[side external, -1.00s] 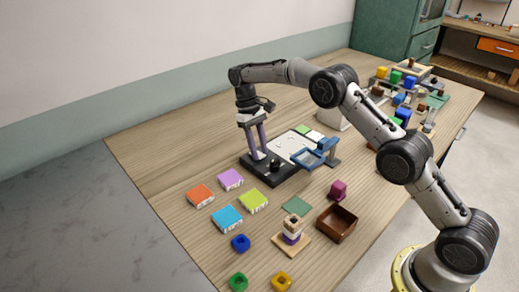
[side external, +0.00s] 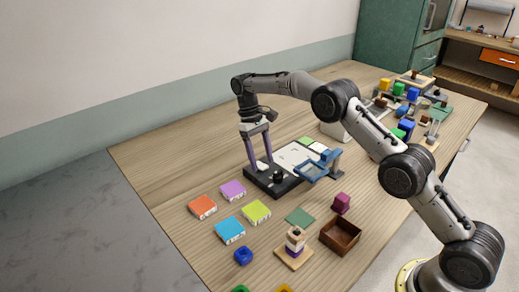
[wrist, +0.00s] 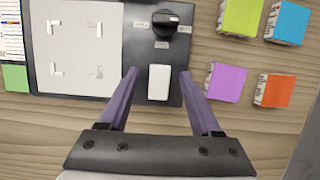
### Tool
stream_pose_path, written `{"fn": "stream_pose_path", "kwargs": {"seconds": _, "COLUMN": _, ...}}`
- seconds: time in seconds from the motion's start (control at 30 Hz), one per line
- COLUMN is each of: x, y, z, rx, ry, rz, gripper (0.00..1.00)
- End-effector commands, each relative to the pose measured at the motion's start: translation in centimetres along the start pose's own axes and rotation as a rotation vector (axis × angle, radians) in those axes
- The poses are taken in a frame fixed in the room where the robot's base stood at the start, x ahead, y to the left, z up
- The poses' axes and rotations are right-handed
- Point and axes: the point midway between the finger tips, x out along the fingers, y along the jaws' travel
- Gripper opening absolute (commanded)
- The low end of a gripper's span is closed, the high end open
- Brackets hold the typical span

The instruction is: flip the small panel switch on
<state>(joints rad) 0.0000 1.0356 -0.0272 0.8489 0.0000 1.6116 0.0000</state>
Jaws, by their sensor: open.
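The small panel switch is a white rocker (wrist: 159,82) on a dark panel (wrist: 110,92) in the wrist view. It also shows as a small white piece (side external: 262,166) in the side view. A black knob (wrist: 166,22) sits above it on the same panel. My gripper (wrist: 159,72) is open, with one purple finger on either side of the rocker and nothing held. In the side view my gripper (side external: 259,164) points down at the panel's left end. I cannot tell whether the fingertips touch the panel, or the rocker's position.
A white plate (wrist: 76,48) with corner marks covers the panel's other part. A blue frame-like stand (side external: 318,166) is beside it. Orange (side external: 203,207), purple (side external: 233,190), blue (side external: 229,230) and lime (side external: 256,212) blocks lie nearby. A brown open box (side external: 340,235) stands in front.

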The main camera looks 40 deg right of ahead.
Motion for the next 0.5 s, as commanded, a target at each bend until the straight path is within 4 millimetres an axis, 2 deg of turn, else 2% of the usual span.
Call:
{"fn": "stream_pose_path", "kwargs": {"seconds": 0.3, "x": -4.2, "y": 0.0, "z": -0.1, "rx": 0.0, "ry": 0.006, "rz": 0.0, "gripper": 0.65}}
{"fn": "stream_pose_path", "kwargs": {"seconds": 0.5, "x": -5.7, "y": 0.0, "z": -0.2, "rx": 0.0, "ry": 0.003, "rz": 0.0, "gripper": 0.65}}
